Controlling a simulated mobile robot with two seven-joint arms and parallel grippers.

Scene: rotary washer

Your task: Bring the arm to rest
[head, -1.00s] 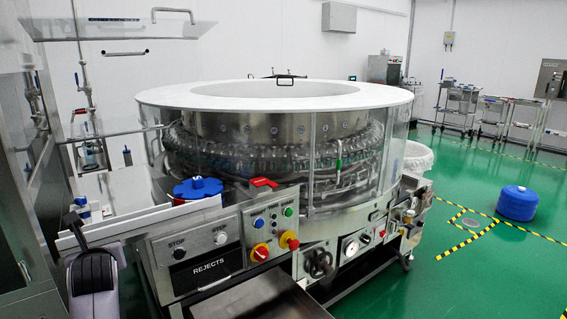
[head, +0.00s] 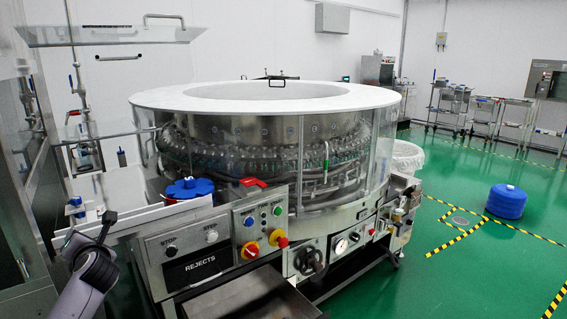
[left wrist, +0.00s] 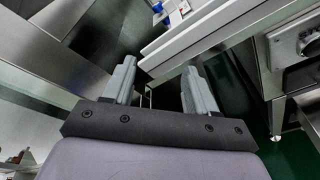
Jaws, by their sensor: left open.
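My left arm comes in at the lower left of the head view, in front of the rotary washer's left end; its gripper is not clearly seen there. In the left wrist view my left gripper (left wrist: 160,85) is open, its two grey fingers apart with nothing between them. A pale steel ledge of the machine (left wrist: 215,35) lies beyond the fingertips. The rotary washer (head: 265,150) stands in the middle of the head view, with a white ring top and clear guards. My right gripper is not in view.
The control panel (head: 262,225) with buttons and the REJECTS chute (head: 235,298) face me. A blue lobed knob (head: 189,188) sits on the left shelf. A blue drum (head: 506,201) stands on the green floor at right, near striped tape. The floor at right is mostly clear.

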